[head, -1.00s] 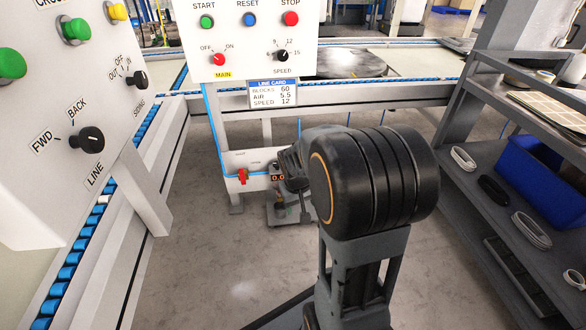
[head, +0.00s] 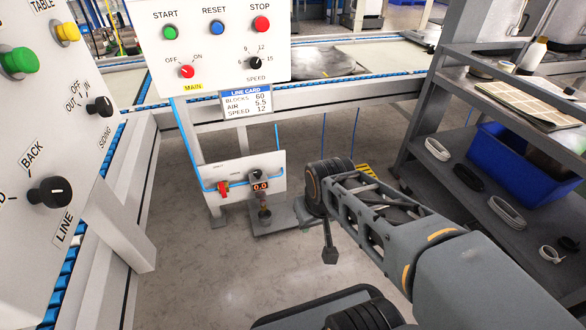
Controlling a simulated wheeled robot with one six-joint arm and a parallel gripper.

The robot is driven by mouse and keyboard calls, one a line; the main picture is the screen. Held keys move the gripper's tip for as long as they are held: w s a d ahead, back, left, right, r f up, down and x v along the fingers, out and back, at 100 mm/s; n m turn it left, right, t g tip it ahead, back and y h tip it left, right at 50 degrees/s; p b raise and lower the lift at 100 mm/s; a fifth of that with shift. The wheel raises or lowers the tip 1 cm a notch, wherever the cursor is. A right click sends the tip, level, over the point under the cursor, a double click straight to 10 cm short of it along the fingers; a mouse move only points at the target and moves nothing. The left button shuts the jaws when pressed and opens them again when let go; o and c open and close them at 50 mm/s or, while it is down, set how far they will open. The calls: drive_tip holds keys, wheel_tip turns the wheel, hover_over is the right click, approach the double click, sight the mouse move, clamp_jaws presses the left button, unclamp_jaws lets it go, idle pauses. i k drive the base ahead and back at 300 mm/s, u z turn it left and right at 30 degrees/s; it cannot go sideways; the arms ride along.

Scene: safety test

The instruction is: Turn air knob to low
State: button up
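The low white air panel (head: 235,178) stands below the main control panel. It has a red valve handle (head: 223,188) at its left. A small display (head: 260,187) reads 0.0, with a small dark fitting above it; I cannot tell clearly whether this is the air knob. My arm reaches in from the lower right, its dark joint right of the air panel and apart from it. A thin dark piece hanging below that joint appears to be my gripper (head: 329,254). Its fingers are too small to tell apart.
The line card (head: 246,103) lists AIR 5.5. The main panel (head: 215,75) and the siding panel (head: 50,130) carry knobs and buttons. A grey shelf (head: 455,205) with a blue bin (head: 500,150) stands right. Floor in front of the air panel is clear.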

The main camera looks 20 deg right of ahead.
sight(258, 173)
drive_tip(key=z, duration=0.65)
drive_tip(key=i, duration=0.95)
drive_tip(key=u, duration=2.55)
